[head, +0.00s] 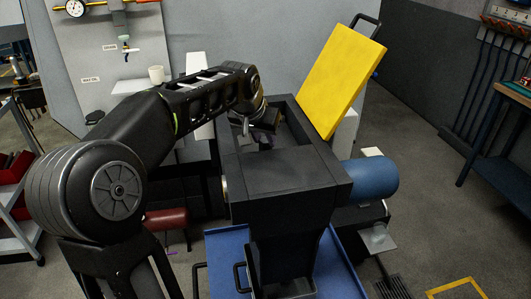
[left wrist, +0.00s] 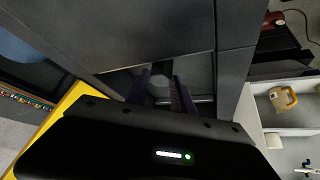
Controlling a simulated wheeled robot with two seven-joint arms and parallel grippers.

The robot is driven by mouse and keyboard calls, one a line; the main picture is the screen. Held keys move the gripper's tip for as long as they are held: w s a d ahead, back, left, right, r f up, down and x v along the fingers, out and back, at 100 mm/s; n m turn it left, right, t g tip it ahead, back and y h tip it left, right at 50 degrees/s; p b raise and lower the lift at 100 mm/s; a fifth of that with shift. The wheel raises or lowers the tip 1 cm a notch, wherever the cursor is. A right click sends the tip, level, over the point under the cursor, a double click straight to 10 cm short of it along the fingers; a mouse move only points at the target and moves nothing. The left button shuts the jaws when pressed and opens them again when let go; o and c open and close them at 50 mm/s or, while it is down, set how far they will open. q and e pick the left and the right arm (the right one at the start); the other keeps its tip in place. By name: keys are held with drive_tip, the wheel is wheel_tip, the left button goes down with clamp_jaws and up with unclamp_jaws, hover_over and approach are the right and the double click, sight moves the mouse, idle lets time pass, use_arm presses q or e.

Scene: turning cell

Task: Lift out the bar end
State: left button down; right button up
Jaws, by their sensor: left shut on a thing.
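My left gripper (head: 264,136) reaches down into the open top of a dark grey machine (head: 285,172). In the left wrist view its two dark fingers (left wrist: 160,92) point into the opening, with a small pale grey piece between them, which looks like the bar end (left wrist: 159,84). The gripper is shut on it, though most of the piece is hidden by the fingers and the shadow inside. A yellow lid (head: 340,80) stands raised at the opening's right side. My right gripper is not in view.
The machine's dark walls closely surround the gripper. A blue cylinder (head: 370,180) sticks out on the machine's right. A blue tray (head: 226,250) lies below its front. A cream mug (head: 156,74) stands on a wall shelf (head: 130,86) behind. Open floor shows at the right.

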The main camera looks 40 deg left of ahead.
use_arm(q)
drive_tip(key=shift+r, duration=0.1)
idle(0.7)
wheel_tip(320, 180, up, 10)
drive_tip(key=shift+b, duration=0.3)
idle(0.7)
